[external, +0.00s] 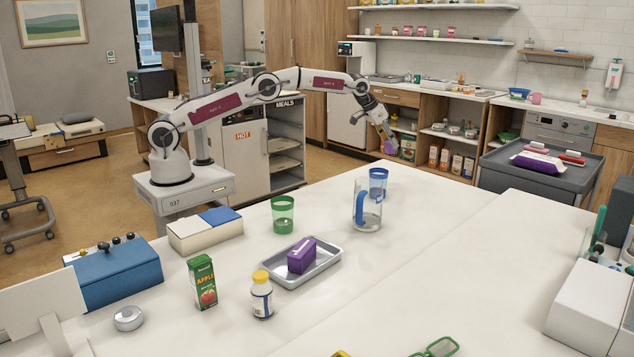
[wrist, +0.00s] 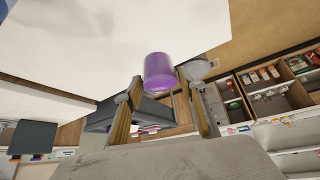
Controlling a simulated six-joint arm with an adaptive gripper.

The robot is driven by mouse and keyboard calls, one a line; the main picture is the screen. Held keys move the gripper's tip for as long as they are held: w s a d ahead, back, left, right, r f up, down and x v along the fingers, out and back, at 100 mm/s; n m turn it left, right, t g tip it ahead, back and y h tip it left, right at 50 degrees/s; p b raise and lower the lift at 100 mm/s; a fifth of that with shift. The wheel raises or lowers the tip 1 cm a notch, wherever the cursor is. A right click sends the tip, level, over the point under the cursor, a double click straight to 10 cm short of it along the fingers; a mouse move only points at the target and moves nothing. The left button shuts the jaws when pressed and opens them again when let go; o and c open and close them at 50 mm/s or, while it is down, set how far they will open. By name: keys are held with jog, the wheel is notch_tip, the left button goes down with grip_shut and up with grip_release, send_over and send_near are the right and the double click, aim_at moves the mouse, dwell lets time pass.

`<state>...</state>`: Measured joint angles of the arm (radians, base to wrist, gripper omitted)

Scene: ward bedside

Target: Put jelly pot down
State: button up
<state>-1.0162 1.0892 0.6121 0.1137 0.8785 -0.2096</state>
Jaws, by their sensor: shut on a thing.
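The jelly pot is a small purple tub, seen large in the wrist view (wrist: 159,72) and partly in the external view (external: 390,147). My gripper (external: 386,138) is shut on it, and the wrist view shows the two fingers (wrist: 157,88) on either side of the pot. The pot is held in the air near the far edge of the white table (external: 400,270). Its exact height and whether it is over the tabletop cannot be told.
A metal tray (external: 325,264) with a purple box (external: 301,255) stands mid-table. Around it are a jug (external: 368,206), a blue cup (external: 378,182), a green cup (external: 283,214), a juice carton (external: 202,283) and a yellow-capped bottle (external: 262,296). The table's right part is largely clear.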

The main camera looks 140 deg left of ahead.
jog(key=shift+w, duration=0.1)
jog(key=w+d+r+m+t+h, duration=0.25)
jog(key=w+d+m, duration=0.35)
jog(key=w+d, duration=2.45)
jog(key=w+d+m+t+h, duration=0.15)
jog(key=w+d, duration=0.25)
jog(key=d, duration=1.1)
jog(key=w+d+m, duration=0.3)
jog(key=w+d, duration=0.2)
jog(key=d, duration=1)
jog(key=s+d+m, duration=0.1)
jog(key=s+d, duration=0.1)
jog(key=d, duration=1.1)
jog(key=s+d+f+m+h, duration=0.1)
jog(key=s+d, duration=0.2)
jog(key=d, duration=1.1)
jog(key=s+d+f+m+h, duration=0.1)
jog(key=s+d, duration=0.2)
jog(key=d, duration=1)
jog(key=shift+d, duration=0.3)
jog(key=shift+s+f, duration=0.1)
